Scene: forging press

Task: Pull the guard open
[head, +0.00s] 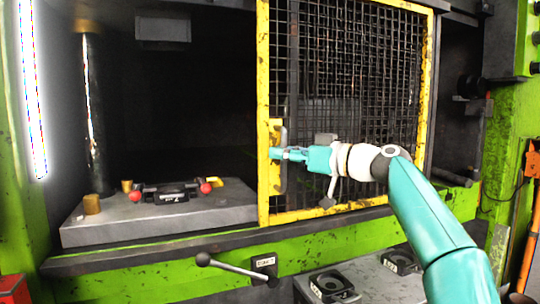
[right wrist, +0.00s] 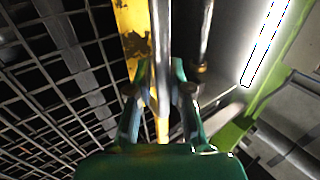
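The guard (head: 350,90) is a dark wire mesh in a yellow frame, in the right half of the press opening in the head view. The exact contact is partly hidden. My left gripper is not in view.
The left half of the opening is uncovered. A grey die block (head: 150,226) there carries a black, red-knobbed fixture (head: 175,192). A lever (head: 235,266) sticks out from the green front beam. Black parts (head: 332,286) lie on a grey surface below.

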